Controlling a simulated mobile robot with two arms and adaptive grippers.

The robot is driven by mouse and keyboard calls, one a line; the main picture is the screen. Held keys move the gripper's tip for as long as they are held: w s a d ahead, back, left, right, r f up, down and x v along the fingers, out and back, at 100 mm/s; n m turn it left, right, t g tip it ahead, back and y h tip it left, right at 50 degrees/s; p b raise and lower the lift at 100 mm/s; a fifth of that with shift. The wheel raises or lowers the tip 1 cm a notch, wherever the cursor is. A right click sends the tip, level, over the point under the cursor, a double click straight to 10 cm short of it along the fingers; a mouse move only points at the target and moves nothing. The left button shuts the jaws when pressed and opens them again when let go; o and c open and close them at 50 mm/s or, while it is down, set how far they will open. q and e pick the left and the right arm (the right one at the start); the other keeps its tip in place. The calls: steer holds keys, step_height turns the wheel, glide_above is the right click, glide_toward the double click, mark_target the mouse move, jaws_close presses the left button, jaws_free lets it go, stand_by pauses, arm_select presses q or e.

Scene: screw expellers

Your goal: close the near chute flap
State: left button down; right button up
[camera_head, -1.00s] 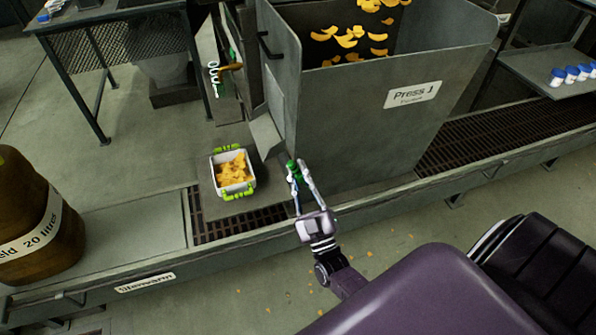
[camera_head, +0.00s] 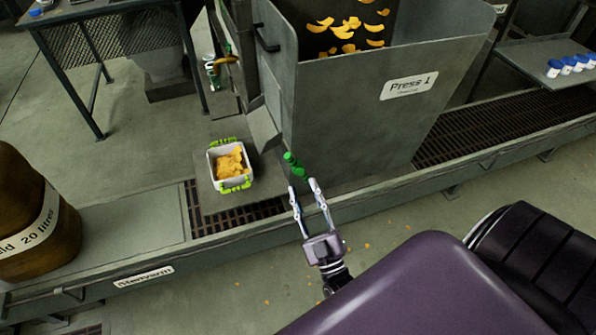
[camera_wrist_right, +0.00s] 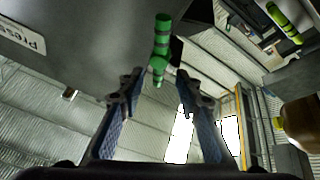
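The grey press labelled Press 1 (camera_head: 350,120) has a slanted grey plate (camera_head: 264,125) at its left near side, above the crate. Whether this plate is the near chute flap, and whether the flap is open or shut, I cannot tell. My right gripper (camera_head: 303,186) is open and empty, just short of the handle. In the right wrist view its fingers (camera_wrist_right: 158,84) stand apart, with the handle's tip between or just beyond them. My left gripper is not in view.
A white crate with lime green handles (camera_head: 214,167) holds yellow pieces, left of the handle. A grated channel (camera_head: 236,218) and a low ledge run along the front. A brown 20-litre vessel (camera_head: 28,215) stands at left. Yellow bits lie on the floor.

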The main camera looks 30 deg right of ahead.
steer(key=shift+v, duration=2.2)
